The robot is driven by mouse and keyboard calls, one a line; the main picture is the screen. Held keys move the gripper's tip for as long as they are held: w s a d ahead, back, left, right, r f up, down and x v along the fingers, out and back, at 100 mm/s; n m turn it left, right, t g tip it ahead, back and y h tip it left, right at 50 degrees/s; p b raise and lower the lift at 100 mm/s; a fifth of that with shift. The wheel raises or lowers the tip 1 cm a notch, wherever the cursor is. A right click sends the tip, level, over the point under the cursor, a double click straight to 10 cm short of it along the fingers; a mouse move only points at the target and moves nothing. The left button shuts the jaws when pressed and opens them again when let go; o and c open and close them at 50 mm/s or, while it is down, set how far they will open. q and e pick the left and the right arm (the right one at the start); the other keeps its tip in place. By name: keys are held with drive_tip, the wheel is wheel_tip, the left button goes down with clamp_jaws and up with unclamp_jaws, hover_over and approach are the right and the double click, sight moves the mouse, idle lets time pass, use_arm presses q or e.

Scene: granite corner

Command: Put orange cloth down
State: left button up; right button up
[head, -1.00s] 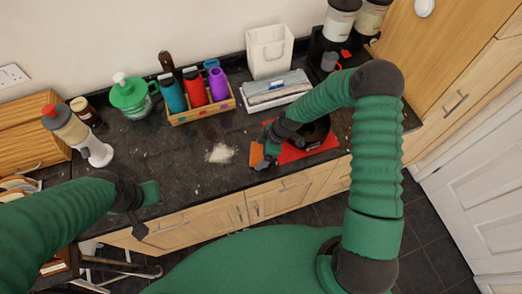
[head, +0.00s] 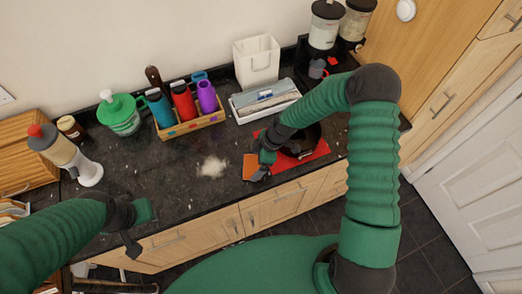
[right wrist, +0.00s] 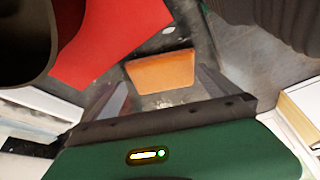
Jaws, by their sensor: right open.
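The orange cloth (head: 249,167) lies on the dark counter near its front edge, just left of the red mat. It also shows in the right wrist view (right wrist: 160,75) as a small folded-looking orange piece between the spread fingers, with no clear grip on it. My right gripper (head: 261,172) is open, low at the right side of the cloth, and partly hides the surface there. Its open fingers show in the right wrist view (right wrist: 160,92). My left gripper (head: 134,230) hangs by the counter's front edge, far left of the cloth; its finger gap is unclear.
A pale powder patch (head: 212,166) lies left of the cloth. A dark pan (head: 307,140) sits on the red mat (head: 315,158). A wooden bottle box (head: 196,125) and a white tray (head: 265,100) stand behind. The counter's left-middle is clear.

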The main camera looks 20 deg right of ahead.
drive_tip(key=v, duration=0.5)
drive_tip(key=shift+w+d+f+b, duration=0.1)
drive_tip(key=shift+w+d+b, duration=0.1)
drive_tip(key=shift+w+b, duration=0.2)
drive_tip(key=s+d+r+m+t+h, duration=0.1)
drive_tip(key=s+r+m+h, duration=0.3)
drive_tip(key=s+r+m, duration=0.95)
use_arm(q)
drive_tip(key=s+b+x, duration=0.2)
drive_tip(key=b+x, duration=0.5)
drive_tip(key=x, duration=0.1)
drive_tip(key=shift+f, duration=0.35)
use_arm(e)
wheel_tip(320, 180, down, 9)
drive_tip(key=s, duration=0.1)
drive_tip(key=shift+d+r, duration=0.2)
drive_tip(key=shift+d, duration=0.1)
use_arm(q)
drive_tip(key=shift+s+d, duration=0.1)
drive_tip(key=shift+d, duration=0.05)
use_arm(e)
drive_tip(key=shift+d+m, duration=0.25)
drive_tip(key=shift+a, duration=0.15)
drive_tip(key=shift+c, duration=0.3)
